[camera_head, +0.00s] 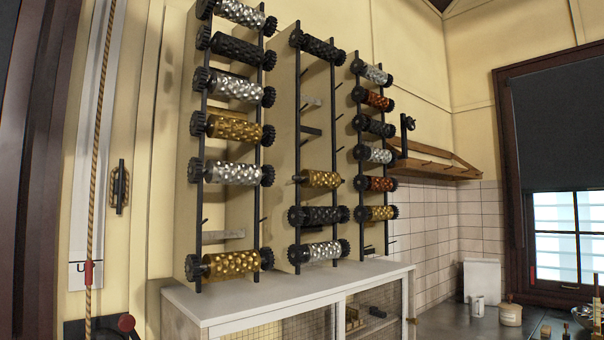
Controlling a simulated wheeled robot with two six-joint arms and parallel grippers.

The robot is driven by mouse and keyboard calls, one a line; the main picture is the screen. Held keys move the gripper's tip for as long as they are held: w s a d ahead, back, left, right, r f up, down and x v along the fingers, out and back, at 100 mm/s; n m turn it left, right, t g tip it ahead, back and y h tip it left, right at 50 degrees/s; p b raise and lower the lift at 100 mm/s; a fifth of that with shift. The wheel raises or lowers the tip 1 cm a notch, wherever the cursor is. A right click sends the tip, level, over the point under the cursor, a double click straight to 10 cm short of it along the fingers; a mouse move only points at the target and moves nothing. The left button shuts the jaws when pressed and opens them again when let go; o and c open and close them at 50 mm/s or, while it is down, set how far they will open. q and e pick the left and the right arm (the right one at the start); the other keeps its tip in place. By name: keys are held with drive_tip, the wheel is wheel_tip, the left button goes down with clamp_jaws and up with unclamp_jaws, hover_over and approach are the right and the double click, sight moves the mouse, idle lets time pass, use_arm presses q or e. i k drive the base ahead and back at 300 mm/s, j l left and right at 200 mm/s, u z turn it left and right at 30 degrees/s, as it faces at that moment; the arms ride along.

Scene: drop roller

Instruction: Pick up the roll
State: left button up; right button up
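Several patterned rolls hang in three upright columns on a wall rack. The left column holds silver, black and gold rolls, among them a gold roll (234,128) and the lowest gold roll (231,263). The middle column has a black roll (317,46) on top, then lower down a gold roll (320,179), a black roll (318,215) and a silver roll (318,251). The right column includes a copper roll (376,184) and a gold roll (377,213). Most rolls have black toothed ends; the middle gold one shows none. Neither of my grippers is in view.
A white-topped cabinet (290,289) with mesh doors stands below the rack. A wooden shelf (435,160) is on the wall to the right. A dark counter (455,325) holds a jar (510,315) and a mug (477,306). A rope (99,130) hangs at left.

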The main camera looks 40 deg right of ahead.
sight(376, 127)
drive_tip(key=z, duration=1.8)
drive_tip(key=i+l+u, duration=0.75)
drive_tip(key=i+l, duration=0.05)
drive_tip(key=i, duration=0.05)
